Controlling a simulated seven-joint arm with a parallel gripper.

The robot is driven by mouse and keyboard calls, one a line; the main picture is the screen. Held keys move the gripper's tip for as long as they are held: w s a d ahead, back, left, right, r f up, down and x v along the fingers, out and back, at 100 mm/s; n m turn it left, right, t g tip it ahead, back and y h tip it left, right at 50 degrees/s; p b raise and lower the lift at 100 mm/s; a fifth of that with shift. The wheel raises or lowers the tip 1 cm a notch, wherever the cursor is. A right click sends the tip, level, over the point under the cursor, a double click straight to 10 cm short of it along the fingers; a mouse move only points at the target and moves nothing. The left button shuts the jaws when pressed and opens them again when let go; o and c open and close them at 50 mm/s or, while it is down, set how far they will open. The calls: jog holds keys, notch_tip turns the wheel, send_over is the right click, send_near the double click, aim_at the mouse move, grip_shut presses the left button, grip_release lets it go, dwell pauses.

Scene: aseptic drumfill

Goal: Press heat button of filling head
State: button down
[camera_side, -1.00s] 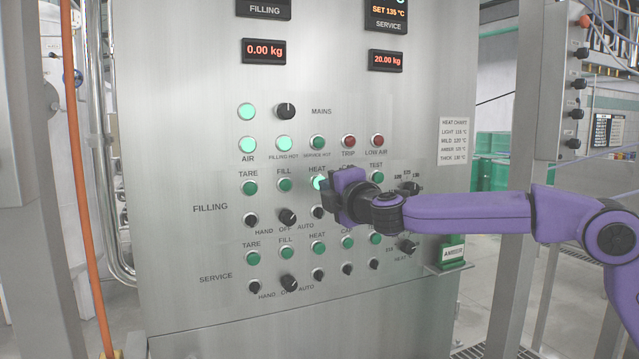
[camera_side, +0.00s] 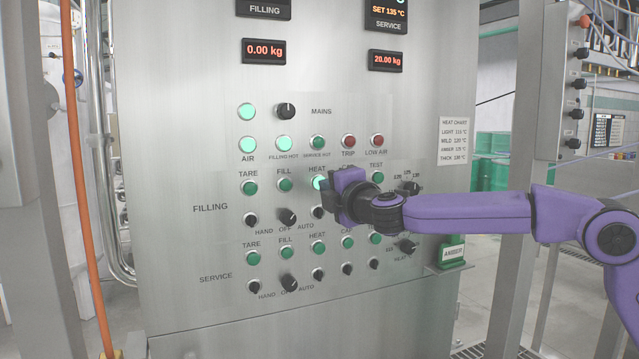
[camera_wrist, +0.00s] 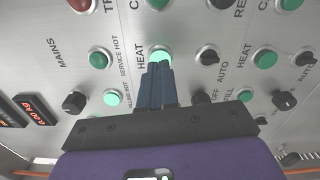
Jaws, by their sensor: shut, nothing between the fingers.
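The HEAT button of the FILLING row (camera_side: 318,183) is lit bright green on the steel panel, and in the wrist view it shows lit (camera_wrist: 160,54) just beyond my fingertips. My gripper (camera_side: 326,190) is shut and empty, its fingers pointing at the panel. In the wrist view the closed fingertips (camera_wrist: 159,70) overlap the lower edge of the button. I cannot tell whether they touch it. In the side view my gripper hides part of the CAP button area to the right.
The FILL button (camera_side: 285,184) is left of HEAT, with selector knobs (camera_side: 288,217) below. The SERVICE row's HEAT button (camera_side: 318,244) sits lower. The filling display (camera_side: 264,51) reads 0.00 kg. A labelled green holder (camera_side: 452,253) is at the panel's right edge.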

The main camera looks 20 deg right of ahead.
jog(key=shift+w, duration=0.95)
dwell(0.7)
jog(key=s, duration=0.5)
dwell(0.4)
dwell(0.6)
jog(key=s+d+f+m+g, duration=0.2)
jog(key=s+d+f+g, duration=0.3)
jog(key=s+f, duration=0.4)
jog(key=s+d+f+m+g, duration=0.2)
jog(key=s+d+f+g, duration=0.4)
jog(key=s, duration=1.5)
jog(key=s+d+f+m+g, duration=0.3)
jog(key=s+d+f+g, duration=0.3)
jog(key=s+f, duration=0.6)
jog(key=s, duration=0.3)
jog(key=shift+s+d+f+g, duration=0.2)
jog(key=shift+d+g, duration=0.05)
jog(key=shift+g, duration=0.15)
